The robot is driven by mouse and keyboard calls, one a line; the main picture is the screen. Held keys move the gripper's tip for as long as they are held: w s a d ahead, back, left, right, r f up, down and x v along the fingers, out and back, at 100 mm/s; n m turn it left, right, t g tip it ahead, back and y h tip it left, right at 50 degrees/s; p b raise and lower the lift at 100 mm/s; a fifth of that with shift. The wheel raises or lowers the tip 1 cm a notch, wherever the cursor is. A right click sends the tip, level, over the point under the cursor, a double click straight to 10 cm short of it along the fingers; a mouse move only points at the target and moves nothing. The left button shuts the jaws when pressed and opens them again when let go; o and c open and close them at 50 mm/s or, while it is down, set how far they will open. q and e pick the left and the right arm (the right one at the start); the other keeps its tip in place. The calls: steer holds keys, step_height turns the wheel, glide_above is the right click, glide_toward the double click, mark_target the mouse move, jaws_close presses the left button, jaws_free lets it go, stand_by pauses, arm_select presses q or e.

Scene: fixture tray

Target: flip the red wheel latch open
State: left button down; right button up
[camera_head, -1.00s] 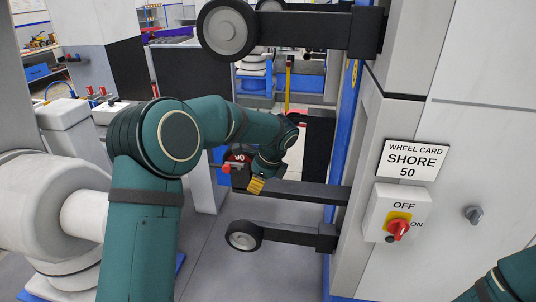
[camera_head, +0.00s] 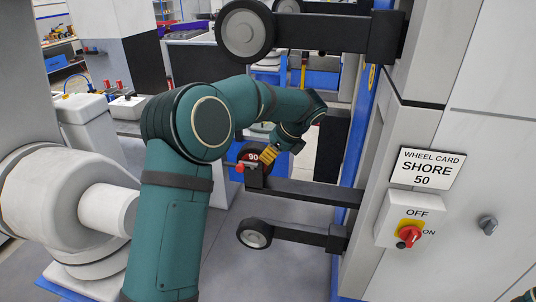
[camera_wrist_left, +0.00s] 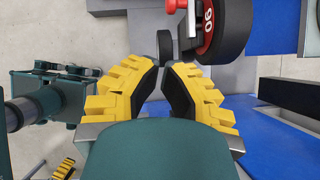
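The red latch is a small red-tipped lever (camera_head: 240,168) beside the wheel marked 90 (camera_head: 252,154), at the end of a black arm (camera_head: 305,190). In the left wrist view the red tip (camera_wrist_left: 173,5) shows at the top edge, with the red-faced wheel (camera_wrist_left: 208,25) to its right. My left gripper (camera_head: 269,154) is just right of the latch, its yellow fingers overlapping the wheel's right side in the head view. In the left wrist view its fingertips (camera_wrist_left: 161,70) are close together with a gap between them and nothing held.
A larger wheel (camera_head: 245,35) hangs above and a smaller wheel (camera_head: 255,234) below, both on black arms. A panel at right carries the SHORE 50 card (camera_head: 427,170) and a red rotary switch (camera_head: 410,233). White machinery (camera_head: 60,205) stands at left.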

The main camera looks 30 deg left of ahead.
mark_target(252, 168)
arm_select(q)
steer(key=shift+a+r+x, duration=0.2)
steer(key=shift+a+x, duration=0.1)
steer(key=shift+x, duration=1.4)
steer(key=shift+a+r+x, duration=0.15)
steer(key=shift+a+x, duration=0.1)
steer(key=shift+x, duration=1.45)
steer(key=shift+a+r+x, duration=0.2)
steer(key=shift+a+x, duration=0.1)
steer(key=shift+x, duration=1.4)
steer(key=a+p, duration=0.1)
steer(key=a, duration=0.1)
steer(key=s+a+p, duration=0.1)
steer(key=a, duration=0.1)
steer(key=shift+s+a, duration=0.15)
steer(key=shift+a, duration=0.4)
